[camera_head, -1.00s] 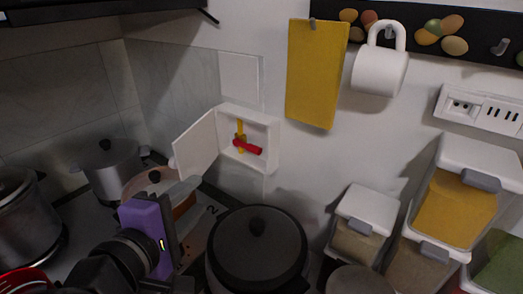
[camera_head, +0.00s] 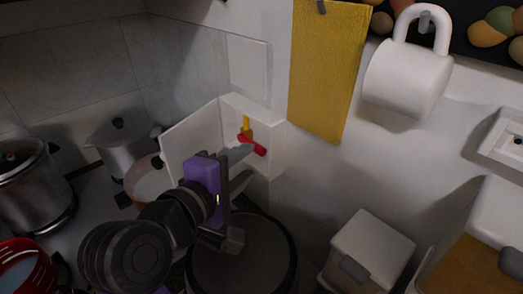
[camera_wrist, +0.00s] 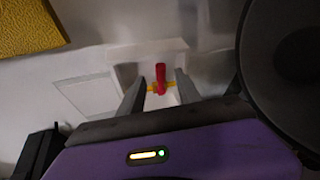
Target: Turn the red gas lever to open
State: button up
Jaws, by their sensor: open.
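The red gas lever (camera_head: 252,145) sits on a yellow pipe (camera_head: 246,124) inside an open white wall box (camera_head: 268,112). In the head view the lever slants down to the right across the pipe. My gripper (camera_head: 243,166) has a purple body and grey fingers and is at the front of the box, close to the lever. In the wrist view the red lever (camera_wrist: 161,78) shows between the two spread fingers of my gripper (camera_wrist: 157,88), with a gap on each side. No contact with the lever is visible.
The box's white door (camera_head: 190,138) stands open to the left, close to my gripper. A dark lidded pot (camera_head: 245,270) stands below my arm. A yellow cloth (camera_head: 322,70) and a white mug (camera_head: 406,75) hang to the right. Lidded pots (camera_head: 122,145) stand at the left.

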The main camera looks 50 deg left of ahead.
aim_at(259, 154)
jog(key=x, duration=0.5)
jog(key=shift+w+a+f+p, duration=0.1)
jog(key=shift+w+p, duration=0.2)
jog(key=shift+p, duration=0.05)
grip_shut()
jog(key=shift+s+f, duration=0.1)
dwell(1.0)
